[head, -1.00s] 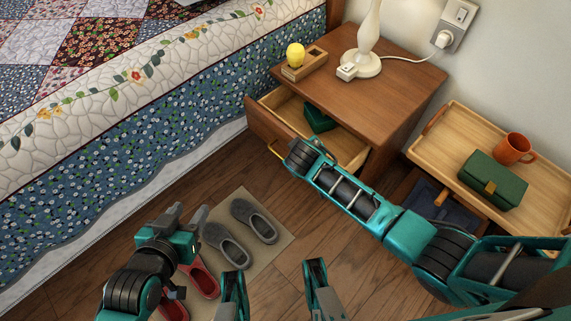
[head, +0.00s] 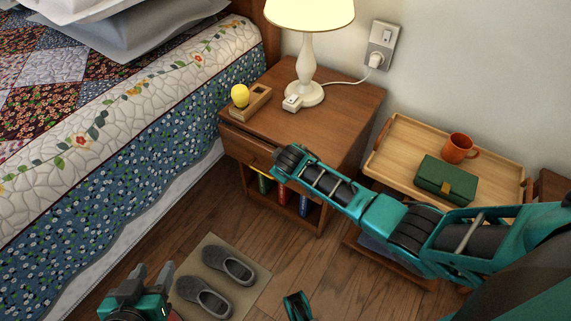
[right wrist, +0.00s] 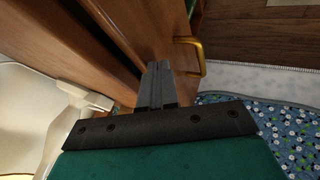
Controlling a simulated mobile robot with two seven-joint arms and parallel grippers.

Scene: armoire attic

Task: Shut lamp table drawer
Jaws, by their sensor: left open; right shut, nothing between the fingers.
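The lamp table (head: 335,110) stands beside the bed. Its drawer (head: 246,146) is almost fully in, with a thin gap showing under the tabletop edge; its inside is hidden. The brass handle shows in the right wrist view (right wrist: 196,52). My right gripper (right wrist: 158,68) is shut and empty, its fingertips at the wooden drawer front beside the handle; whether they touch is hard to tell. In the head view my right arm's end hides part of the drawer front. My left gripper (head: 147,281) is open and empty, low at the left over the floor.
A lit lamp (head: 306,60) and a wooden holder (head: 252,106) with a yellow object stand on the tabletop. Several coloured books fill the shelf below. A tray (head: 400,147) with a mug (head: 458,148) and green box (head: 446,180) stands right. Grey slippers (head: 203,297) lie on a mat.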

